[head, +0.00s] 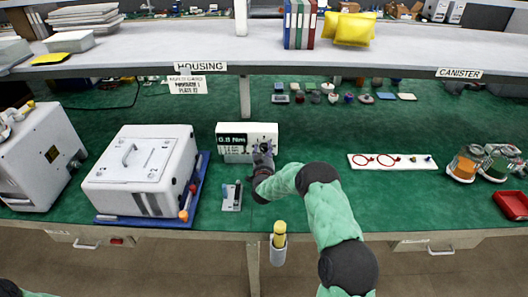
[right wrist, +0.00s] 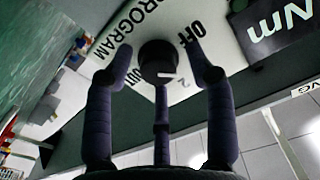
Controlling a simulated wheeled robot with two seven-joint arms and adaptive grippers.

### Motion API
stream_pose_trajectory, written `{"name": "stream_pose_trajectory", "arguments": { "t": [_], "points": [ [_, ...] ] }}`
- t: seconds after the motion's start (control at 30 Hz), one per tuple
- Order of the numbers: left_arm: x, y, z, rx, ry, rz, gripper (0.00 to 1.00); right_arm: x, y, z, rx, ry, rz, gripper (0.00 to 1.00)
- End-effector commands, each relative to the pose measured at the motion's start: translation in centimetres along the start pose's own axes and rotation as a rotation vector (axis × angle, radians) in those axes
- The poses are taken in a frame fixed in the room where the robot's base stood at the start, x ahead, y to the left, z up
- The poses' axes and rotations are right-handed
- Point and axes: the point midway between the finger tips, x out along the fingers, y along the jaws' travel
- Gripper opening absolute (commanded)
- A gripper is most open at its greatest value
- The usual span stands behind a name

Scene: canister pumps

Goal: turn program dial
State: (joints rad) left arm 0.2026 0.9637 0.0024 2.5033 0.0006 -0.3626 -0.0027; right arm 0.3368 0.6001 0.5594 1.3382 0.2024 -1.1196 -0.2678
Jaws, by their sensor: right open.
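The program dial (right wrist: 157,61) is a round black knob with a white mark on a pale panel lettered PROGRAM, OFF, OUT and 2. The mark lies on the knob's lower right side in the right wrist view. The panel belongs to the white unit with a 0.8 Nm display (head: 262,131) in the head view. My right gripper (head: 263,150) is in front of this unit and hides the dial there. In the right wrist view its dark fingers (right wrist: 160,78) are open, spread on either side of the knob with gaps. My left gripper is out of view.
A large white housing (head: 140,165) stands on a blue mat to the left. A small grey tray (head: 232,196) with tools lies just left of my right gripper. A white strip (head: 392,161) with red rings lies to the right. A shelf (head: 330,62) spans above the green bench.

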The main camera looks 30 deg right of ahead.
Motion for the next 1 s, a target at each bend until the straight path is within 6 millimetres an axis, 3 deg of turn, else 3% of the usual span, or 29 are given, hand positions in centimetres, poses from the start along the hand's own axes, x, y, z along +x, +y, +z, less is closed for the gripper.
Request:
{"name": "stream_pose_trajectory", "arguments": {
  "t": [0.17, 0.4, 0.6, 1.0],
  "points": [
    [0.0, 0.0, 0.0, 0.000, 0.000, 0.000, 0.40, -1.2, 0.0, -0.1, 0.000, 0.000, 0.000, 0.55],
    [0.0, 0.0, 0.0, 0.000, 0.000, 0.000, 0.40, -4.9, 0.0, 0.0, 0.000, -0.001, -0.001, 0.55],
    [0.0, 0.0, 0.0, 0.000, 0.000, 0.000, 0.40, -7.0, -0.1, 0.0, 0.001, 0.000, -0.001, 0.55],
    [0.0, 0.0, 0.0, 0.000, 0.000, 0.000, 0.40, -7.5, 0.0, 0.0, 0.000, 0.000, -0.001, 0.55]
  ]
}}
